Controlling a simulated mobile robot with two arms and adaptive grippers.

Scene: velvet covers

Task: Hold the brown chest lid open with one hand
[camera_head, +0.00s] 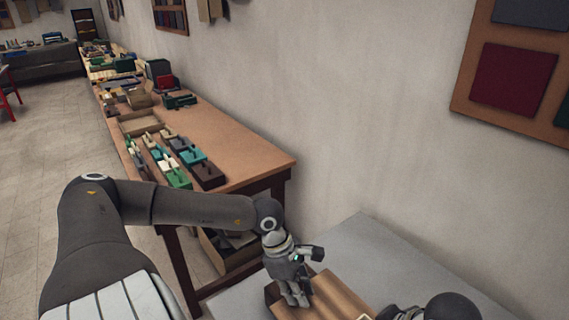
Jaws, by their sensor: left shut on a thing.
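The brown chest (345,297) sits on a light grey tabletop at the bottom of the view, its front and lower part cut off by the frame edge. My left gripper (297,298) points down at the chest's left end and is shut on the brown lid there. How far the lid stands open cannot be made out. Dark rounded parts of my right arm show at the bottom right, over the chest's right side. The right fingers cannot be made out clearly.
The grey table (365,236) is bare behind the chest, up against the wall. A long wooden workbench (245,150) runs along the wall to the left, with several coloured small boxes, a tray (141,122) and tools on it. A framed panel (512,82) hangs at the upper right.

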